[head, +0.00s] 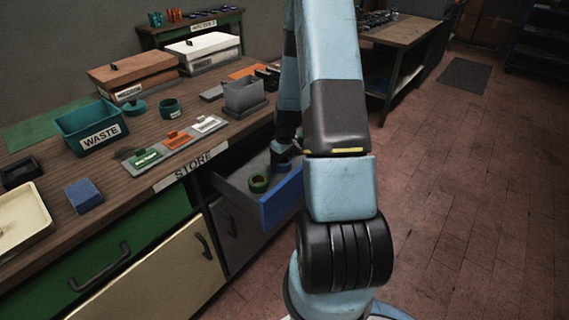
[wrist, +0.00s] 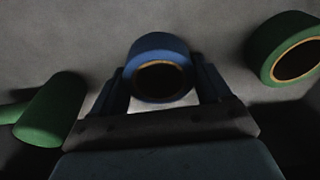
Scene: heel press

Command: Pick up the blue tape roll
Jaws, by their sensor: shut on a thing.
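The blue tape roll (wrist: 158,50) shows in the wrist view between the two fingers of my gripper (wrist: 160,82), which is shut on it. Its open core with a tan inner ring faces the camera. In the head view my gripper (head: 281,150) reaches down into the open blue-fronted drawer (head: 283,200); the blue roll cannot be made out clearly there. A green tape roll (head: 259,183) lies in the drawer to the left of my gripper; a green roll (wrist: 290,50) is at the right in the wrist view.
A green cylindrical thing (wrist: 50,110) lies at the left in the wrist view.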

